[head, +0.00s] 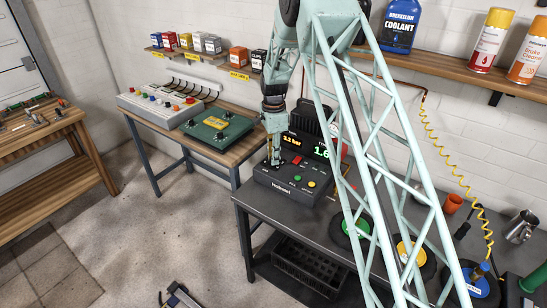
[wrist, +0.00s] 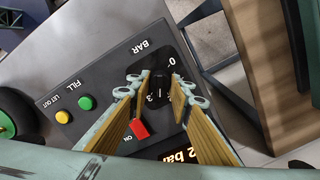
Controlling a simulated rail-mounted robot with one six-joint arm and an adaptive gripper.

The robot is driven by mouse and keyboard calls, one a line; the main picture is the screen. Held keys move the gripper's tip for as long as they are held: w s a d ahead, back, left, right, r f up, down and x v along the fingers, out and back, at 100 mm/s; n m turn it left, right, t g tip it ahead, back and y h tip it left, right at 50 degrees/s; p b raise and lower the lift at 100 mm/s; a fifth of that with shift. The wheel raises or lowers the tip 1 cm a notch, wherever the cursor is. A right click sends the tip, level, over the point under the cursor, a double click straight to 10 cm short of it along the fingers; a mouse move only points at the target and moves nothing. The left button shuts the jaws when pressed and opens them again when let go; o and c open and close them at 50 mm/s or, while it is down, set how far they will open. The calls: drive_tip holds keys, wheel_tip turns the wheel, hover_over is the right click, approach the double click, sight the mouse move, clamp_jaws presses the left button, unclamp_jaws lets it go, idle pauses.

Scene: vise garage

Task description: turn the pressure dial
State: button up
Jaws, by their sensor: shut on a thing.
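The pressure dial (wrist: 157,92) is a black knob with a white mark, under the word BAR on a dark control box (head: 283,192). In the wrist view my gripper (wrist: 168,86) has its fingertips on both sides of the dial, shut on it. In the head view my gripper (head: 273,157) reaches down to the left part of the box top and hides the dial there. The display (head: 292,141) behind reads about 3.2 bar in orange, with a green number starting 1.6 partly hidden by my arm.
A red ON switch (wrist: 138,129) sits close to one finger. Green (wrist: 86,103) and yellow (wrist: 63,116) buttons are further along the box. The box stands on a dark workbench (head: 262,209). A green device (head: 217,128) lies on the wooden table to the left.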

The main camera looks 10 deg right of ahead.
idle(0.3)
drive_tip(key=o, duration=0.8)
drive_tip(key=shift+o, duration=0.2)
drive_tip(key=shift+r, duration=0.1)
wheel_tip(320, 180, up, 12)
idle(0.7)
